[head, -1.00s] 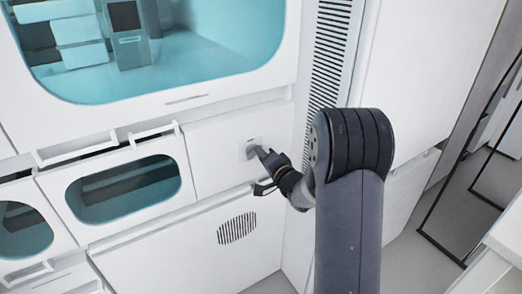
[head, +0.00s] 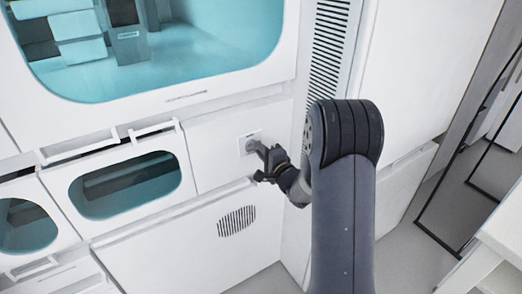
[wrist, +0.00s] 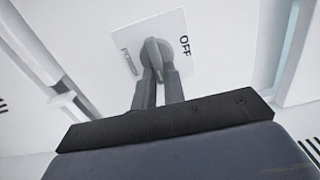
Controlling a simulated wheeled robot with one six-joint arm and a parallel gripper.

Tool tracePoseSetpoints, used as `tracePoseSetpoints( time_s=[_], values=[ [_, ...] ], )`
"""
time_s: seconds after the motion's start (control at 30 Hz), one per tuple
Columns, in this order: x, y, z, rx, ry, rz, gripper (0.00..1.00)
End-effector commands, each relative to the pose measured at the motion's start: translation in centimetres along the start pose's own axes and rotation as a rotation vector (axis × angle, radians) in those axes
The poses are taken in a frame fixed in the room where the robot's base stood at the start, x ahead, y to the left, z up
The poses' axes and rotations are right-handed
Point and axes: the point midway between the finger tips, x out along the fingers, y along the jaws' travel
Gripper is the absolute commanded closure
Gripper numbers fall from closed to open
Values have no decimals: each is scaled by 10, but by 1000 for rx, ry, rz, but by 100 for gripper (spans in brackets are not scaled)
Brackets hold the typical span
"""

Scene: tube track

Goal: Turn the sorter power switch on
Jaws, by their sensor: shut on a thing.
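The sorter power switch is a grey rotary knob (wrist: 154,50) on a light square plate (wrist: 168,22). In the wrist view "OFF" reads at the right of the knob, and a fainter label at the left is hard to read. The knob's raised bar stands nearly upright in that view, between the two labels. My gripper (wrist: 158,76) is shut on the knob's bar, with a finger on each side. In the head view the switch plate (head: 244,137) is on the white cabinet front, and my gripper (head: 259,149) meets it from the right. The fingers hide part of the knob there.
A large teal-lit window (head: 200,70) is above the switch. A smaller windowed drawer (head: 125,186) with a handle is to its left. A vent grille (head: 236,221) is below, and a tall slatted panel (head: 328,50) stands to the right.

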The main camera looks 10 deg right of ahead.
Motion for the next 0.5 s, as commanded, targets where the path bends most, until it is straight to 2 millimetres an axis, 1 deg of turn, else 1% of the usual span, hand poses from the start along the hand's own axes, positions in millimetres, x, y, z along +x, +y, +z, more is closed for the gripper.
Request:
tracePoseSetpoints(
  time_s=[0.27,0.3,0.5],
  values=[
    [0,1,0,3,1,2,100],
    [0,1,0,3,1,2,88],
    [0,1,0,2,1,1,71]
  ],
)
